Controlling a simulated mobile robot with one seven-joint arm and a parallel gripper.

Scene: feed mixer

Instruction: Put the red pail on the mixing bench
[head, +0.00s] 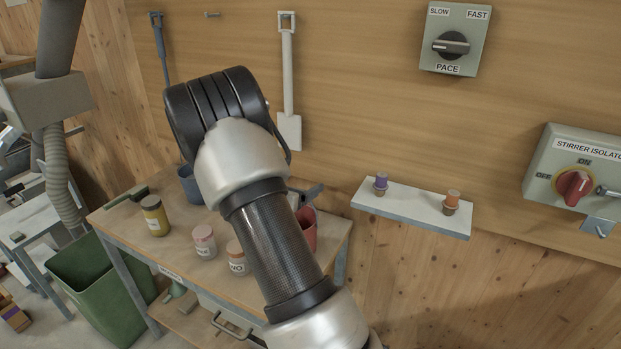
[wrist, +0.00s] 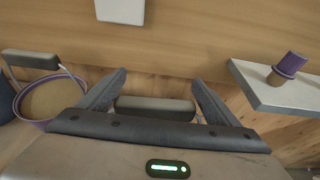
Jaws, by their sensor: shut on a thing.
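The red pail (head: 308,232) shows in the head view at the right end of the wooden bench (head: 120,215), largely hidden behind my arm. My gripper (head: 312,193) is above it, also mostly hidden there. In the wrist view my gripper (wrist: 155,100) is shut on a grey grip bar (wrist: 155,106) lying between its fingers, which appears to be the red pail's handle. The pail's body is hidden below the gripper in that view. I cannot tell whether the pail touches the bench.
A blue pail (head: 190,186) and several jars, including a yellow one (head: 155,216), stand on the bench. A purple-rimmed, filled pail (wrist: 45,95) is left of the gripper. A white wall shelf (head: 415,212) is close on the right. A green bin (head: 100,290) stands at left.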

